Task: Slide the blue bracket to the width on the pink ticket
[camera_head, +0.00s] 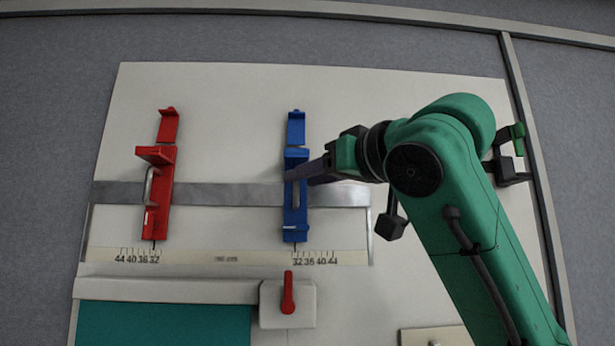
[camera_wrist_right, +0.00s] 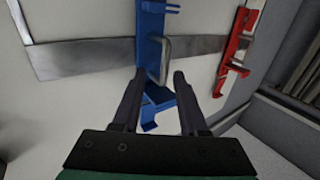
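The blue bracket (camera_head: 294,222) stands upright on a metal rail (camera_head: 230,194), its lower pointer at about the 32 end of the right-hand scale (camera_head: 316,260). It has a metal handle (camera_wrist_right: 164,62) on its front. My right gripper (camera_head: 292,175) reaches the bracket from the right. In the right wrist view its two fingers (camera_wrist_right: 159,76) are apart, with the handle's lower part between or just beyond the tips; contact cannot be told. The bracket also shows in that view (camera_wrist_right: 152,25). No pink ticket shows. My left gripper is out of view.
A red bracket (camera_head: 157,190) sits on the rail's left part, near the left scale's 32. A red lever (camera_head: 288,292) on a pale block is below the blue bracket. The rail is clear between the brackets. My right arm covers the board's right side.

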